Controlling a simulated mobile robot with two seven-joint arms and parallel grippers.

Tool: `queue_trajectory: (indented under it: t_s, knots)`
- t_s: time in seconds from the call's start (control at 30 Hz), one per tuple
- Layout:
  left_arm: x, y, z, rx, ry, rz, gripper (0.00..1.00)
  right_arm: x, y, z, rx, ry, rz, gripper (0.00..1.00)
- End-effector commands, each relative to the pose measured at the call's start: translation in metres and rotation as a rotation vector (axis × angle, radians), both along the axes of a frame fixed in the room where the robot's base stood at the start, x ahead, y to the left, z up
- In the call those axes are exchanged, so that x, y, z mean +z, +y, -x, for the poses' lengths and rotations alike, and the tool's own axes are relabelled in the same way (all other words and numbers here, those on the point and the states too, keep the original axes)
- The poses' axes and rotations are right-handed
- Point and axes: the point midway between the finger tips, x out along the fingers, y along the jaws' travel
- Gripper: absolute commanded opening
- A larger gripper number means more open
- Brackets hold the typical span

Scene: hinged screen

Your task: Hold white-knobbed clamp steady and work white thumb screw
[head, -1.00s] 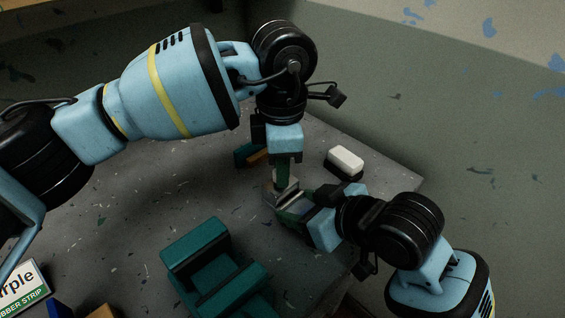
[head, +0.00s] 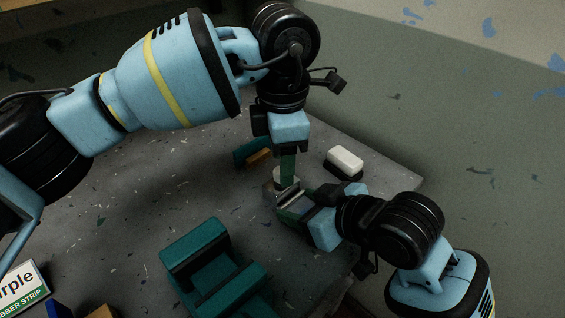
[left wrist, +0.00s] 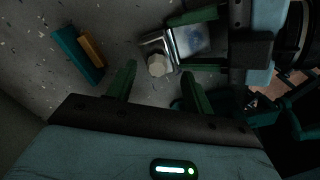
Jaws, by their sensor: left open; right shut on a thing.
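The metal clamp (head: 286,195) is near the table's right edge, and my right gripper (head: 298,206) is shut on it. In the left wrist view the clamp (left wrist: 191,42) lies between the right gripper's green fingers. Its pale, faceted thumb screw knob (left wrist: 157,64) sticks out at the clamp's end toward my left gripper. My left gripper (head: 287,168) points down just above the clamp. In the left wrist view its green fingers (left wrist: 157,86) are spread, with the knob just beyond the gap between their tips. In the head view the knob is mostly hidden behind the left fingers.
A white block with a dark base (head: 345,162) stands behind the clamp. A teal and orange piece (left wrist: 79,52) lies beyond the left gripper. The middle is clear.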

Motion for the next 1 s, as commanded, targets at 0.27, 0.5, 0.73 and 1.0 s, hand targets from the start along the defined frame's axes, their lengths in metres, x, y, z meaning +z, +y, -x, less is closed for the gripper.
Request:
queue_trajectory:
  t_s: [0.27,0.5,0.73,1.0]
  knots:
    - [0.057,-0.001,0.001,-0.001,-0.002,0.001,0.52,-0.003,0.001,0.002,0.004,0.009,0.003,0.04]
    - [0.090,-0.001,0.001,-0.003,0.000,0.000,0.52,-0.003,0.001,0.002,0.005,0.009,0.002,0.04]
    - [0.100,-0.001,0.002,-0.004,0.002,0.001,0.52,-0.004,0.001,0.002,0.005,0.009,0.002,0.04]
    - [0.100,-0.001,0.002,-0.003,0.002,0.000,0.52,-0.003,0.001,0.002,0.004,0.009,0.003,0.69]
